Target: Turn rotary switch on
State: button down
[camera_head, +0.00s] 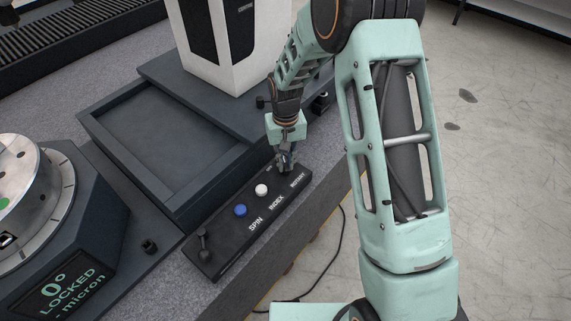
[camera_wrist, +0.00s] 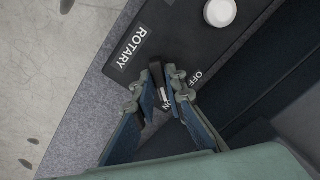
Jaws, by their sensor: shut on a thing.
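The rotary switch (camera_wrist: 157,75) is a small black knob beside the ROTARY label on a dark control panel (camera_head: 229,243). In the wrist view it sits between the two fingers of my gripper (camera_wrist: 163,88), which are shut on it. OFF shows to the right of the fingers, and another marking shows partly between them. In the head view my gripper (camera_head: 286,165) is at the panel's far right end, and the knob is mostly hidden by the fingers.
The panel also carries a white button (camera_head: 261,190), a blue button (camera_head: 240,210) and a black lever (camera_head: 203,240). A dark shallow tray (camera_head: 150,130) lies behind it. A round metal turntable with a LOCKED display (camera_head: 62,292) stands at left.

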aim_at(285, 164)
jog(key=shift+m, duration=0.4)
jog(key=c, duration=2)
grip_release()
jog(key=shift+o, duration=0.2)
jog(key=shift+r, duration=0.15)
notch_tip(285, 164, up, 12)
